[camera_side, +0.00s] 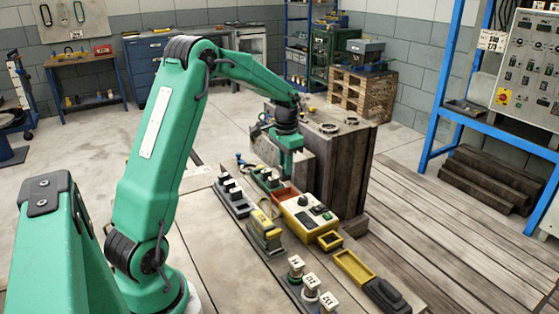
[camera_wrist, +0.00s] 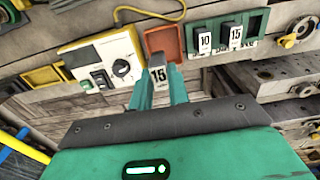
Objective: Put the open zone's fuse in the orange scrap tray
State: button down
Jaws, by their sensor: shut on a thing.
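My gripper (camera_side: 290,176) is shut on a dark fuse with a white label reading 15 (camera_wrist: 158,74); the fuse is upright between the fingers in the wrist view. The orange scrap tray (camera_side: 285,195) lies just below my gripper in the side view. In the wrist view the tray (camera_wrist: 165,37) shows right behind the held fuse, and its visible floor looks empty. Beside it is a green fuse block (camera_wrist: 228,50) with fuses marked 10 (camera_wrist: 204,41) and 15 (camera_wrist: 235,36) and an empty slot (camera_wrist: 258,21). The held fuse is not clear in the side view.
A cream and yellow tester (camera_side: 306,213) with a dial stands by the orange tray. A grey rack of fuses (camera_side: 234,197) and a yellow-topped block (camera_side: 264,231) are nearby. A yellow tray (camera_side: 353,268) is at the front right.

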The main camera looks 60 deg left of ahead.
jog(key=shift+w+a+f, duration=0.2)
jog(key=shift+w+a, duration=0.15)
jog(key=shift+f, duration=0.2)
jog(key=shift+f, duration=3.7)
jog(key=c, duration=0.9)
grip_release()
jog(key=shift+c, duration=0.2)
jog(key=shift+r, duration=0.15)
